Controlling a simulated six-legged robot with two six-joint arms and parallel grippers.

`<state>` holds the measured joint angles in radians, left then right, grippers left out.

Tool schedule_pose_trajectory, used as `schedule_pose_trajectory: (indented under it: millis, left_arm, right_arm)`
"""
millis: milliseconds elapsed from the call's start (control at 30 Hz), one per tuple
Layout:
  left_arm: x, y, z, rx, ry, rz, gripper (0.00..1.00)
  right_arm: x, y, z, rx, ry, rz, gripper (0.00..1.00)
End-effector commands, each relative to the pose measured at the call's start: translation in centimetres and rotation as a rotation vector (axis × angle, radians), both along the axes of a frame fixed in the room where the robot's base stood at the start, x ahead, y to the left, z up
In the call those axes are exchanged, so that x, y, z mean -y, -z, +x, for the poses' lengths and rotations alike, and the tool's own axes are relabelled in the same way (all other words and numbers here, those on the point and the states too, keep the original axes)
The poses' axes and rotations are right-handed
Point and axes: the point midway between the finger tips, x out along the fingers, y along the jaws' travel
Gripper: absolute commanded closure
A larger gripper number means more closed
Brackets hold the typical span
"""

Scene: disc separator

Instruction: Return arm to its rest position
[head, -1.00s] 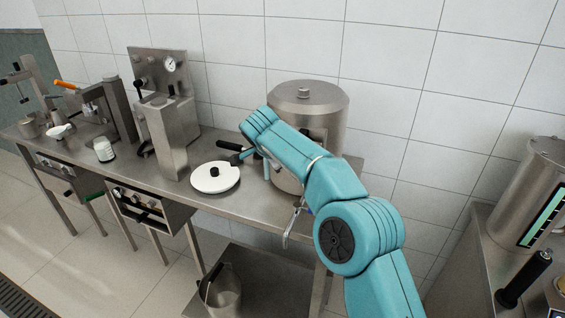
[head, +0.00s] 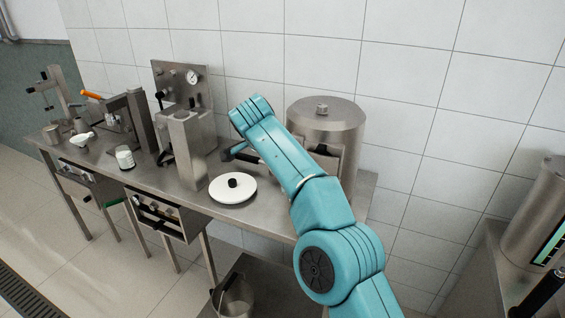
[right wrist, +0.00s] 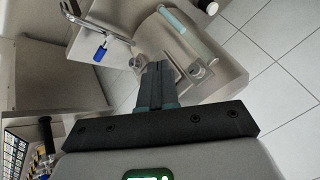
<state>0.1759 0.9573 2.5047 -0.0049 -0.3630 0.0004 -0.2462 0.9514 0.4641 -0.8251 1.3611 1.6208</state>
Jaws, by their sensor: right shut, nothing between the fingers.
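My right arm (head: 322,205) is teal and comes in from the lower right of the head view. Its gripper (head: 230,153) is above the bench, left of the large steel tank (head: 325,115) and behind the white disc lid in the picture. In the right wrist view the gripper (right wrist: 158,68) has its dark fingers together with nothing between them. My left gripper is in neither view. My arm hides part of the tank's front.
A white disc lid (head: 222,193) with a black knob lies on the steel bench (head: 205,207). A gauge panel machine (head: 184,92) stands behind it. A bucket (head: 235,295) is below. The right wrist view shows a blue-handled tap (right wrist: 100,52). Open space lies above the bench.

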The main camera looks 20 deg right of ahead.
Motion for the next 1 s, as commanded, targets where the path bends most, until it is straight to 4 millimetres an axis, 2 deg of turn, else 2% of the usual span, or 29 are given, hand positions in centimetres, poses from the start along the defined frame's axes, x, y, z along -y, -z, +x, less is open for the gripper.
schedule_pose_trajectory:
  millis: [167,267,367,467,500,533,600,667,700,767,800,867,900,1000]
  left_arm:
    - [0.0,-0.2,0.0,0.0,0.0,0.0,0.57]
    - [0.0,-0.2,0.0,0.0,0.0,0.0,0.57]
    - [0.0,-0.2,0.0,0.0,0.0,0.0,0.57]
    - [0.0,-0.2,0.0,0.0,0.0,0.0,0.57]
    - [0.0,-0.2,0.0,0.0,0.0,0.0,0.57]
    - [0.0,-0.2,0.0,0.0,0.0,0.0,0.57]
    - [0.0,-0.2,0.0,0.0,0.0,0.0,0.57]
    - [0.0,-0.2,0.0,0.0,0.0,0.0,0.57]
    - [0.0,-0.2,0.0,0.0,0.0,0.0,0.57]
    - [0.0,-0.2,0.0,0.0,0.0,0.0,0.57]
    - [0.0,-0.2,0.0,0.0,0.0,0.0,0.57]
    - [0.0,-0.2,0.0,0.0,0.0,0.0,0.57]
    - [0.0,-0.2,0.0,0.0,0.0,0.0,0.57]
    - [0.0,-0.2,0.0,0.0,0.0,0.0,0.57]
  right_arm:
    - [-0.5,-0.3,-0.1,-0.002,-0.002,-0.001,1.0]
    - [-0.9,1.6,0.3,-0.035,-0.059,-0.01,1.0]
    - [-2.3,6.7,0.9,-0.12,-0.224,-0.021,1.0]
    - [-4.2,14.4,0.4,-0.225,-0.459,-0.011,1.0]
    - [-5.0,17.6,-0.5,-0.264,-0.555,0.004,1.0]
    - [-5.6,19.9,-1.3,-0.289,-0.622,0.018,1.0]
    - [-7.0,25.1,-3.8,-0.335,-0.767,0.059,1.0]
    - [-8.0,29.2,-6.6,-0.364,-0.878,0.101,1.0]
    - [-8.6,31.7,-8.8,-0.377,-0.945,0.131,1.0]
    - [-9.4,35.0,-12.5,-0.389,-1.031,0.175,1.0]
    - [-9.9,36.8,-15.1,-0.394,-1.08,0.204,1.0]
    - [-10.5,39.1,-19.3,-0.398,-1.143,0.239,1.0]
    - [-10.7,40.3,-22.1,-0.398,-1.176,0.261,1.0]
    - [-11.0,42.2,-28.9,-0.403,-1.239,0.29,1.0]
